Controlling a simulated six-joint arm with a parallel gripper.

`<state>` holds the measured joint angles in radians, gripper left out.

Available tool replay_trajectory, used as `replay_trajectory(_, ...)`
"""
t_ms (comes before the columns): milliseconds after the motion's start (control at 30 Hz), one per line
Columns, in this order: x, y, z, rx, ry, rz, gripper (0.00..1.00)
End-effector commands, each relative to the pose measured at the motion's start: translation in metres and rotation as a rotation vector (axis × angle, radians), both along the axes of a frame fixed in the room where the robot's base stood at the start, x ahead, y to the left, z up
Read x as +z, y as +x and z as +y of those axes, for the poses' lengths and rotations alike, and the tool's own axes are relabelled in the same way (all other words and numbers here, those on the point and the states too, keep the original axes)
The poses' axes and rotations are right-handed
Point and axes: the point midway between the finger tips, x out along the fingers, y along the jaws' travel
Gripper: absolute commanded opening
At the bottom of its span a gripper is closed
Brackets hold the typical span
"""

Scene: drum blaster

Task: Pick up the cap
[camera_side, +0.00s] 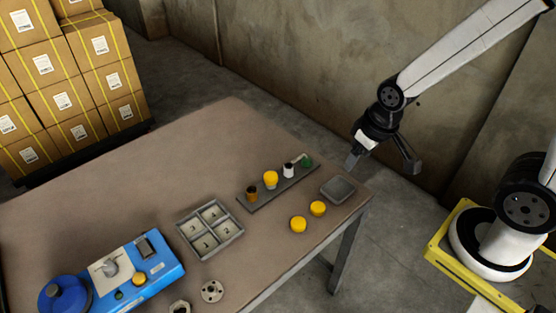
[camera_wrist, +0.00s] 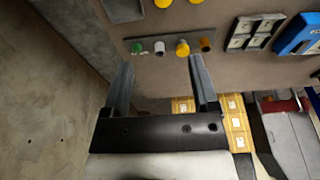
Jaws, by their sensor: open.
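Two yellow round caps (camera_side: 298,224) (camera_side: 318,208) lie on the table near its right edge in the side view. In the wrist view, they show partly at the top edge (camera_wrist: 163,3). Another yellow round-topped piece (camera_side: 270,178) stands in a narrow rack (camera_side: 262,196) with a brown, a white and a green piece. I cannot tell which yellow piece is the task's cap. My gripper (camera_side: 383,162) is open and empty, above and beyond the table's right end. In the wrist view, my gripper's fingers (camera_wrist: 160,68) are apart with nothing between them.
A grey square tray (camera_side: 338,188) lies near the table corner. A numbered four-compartment tray (camera_side: 191,229) sits left of the caps. A blue machine (camera_side: 165,267) and metal discs (camera_side: 212,291) are at the front left. A concrete wall (camera_side: 290,60) stands behind my gripper.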

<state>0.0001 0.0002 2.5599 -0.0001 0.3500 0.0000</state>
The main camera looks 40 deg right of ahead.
Motion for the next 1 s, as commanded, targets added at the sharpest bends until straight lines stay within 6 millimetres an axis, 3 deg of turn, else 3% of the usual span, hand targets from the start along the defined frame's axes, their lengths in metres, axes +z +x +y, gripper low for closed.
replay_trajectory(400,0.0000,0.0000,0.0000,0.000,0.000,0.000,0.77)
replay_trajectory(433,0.0000,0.0000,0.0000,0.000,0.000,0.000,0.80)
replay_trajectory(500,0.0000,0.0000,0.0000,0.000,0.000,0.000,1.00)
replay_trajectory(833,-0.0010,0.0015,0.0008,-0.016,0.006,0.002,1.00)
replay_trajectory(1000,-0.0076,0.0088,0.0048,-0.110,0.038,0.017,1.00)
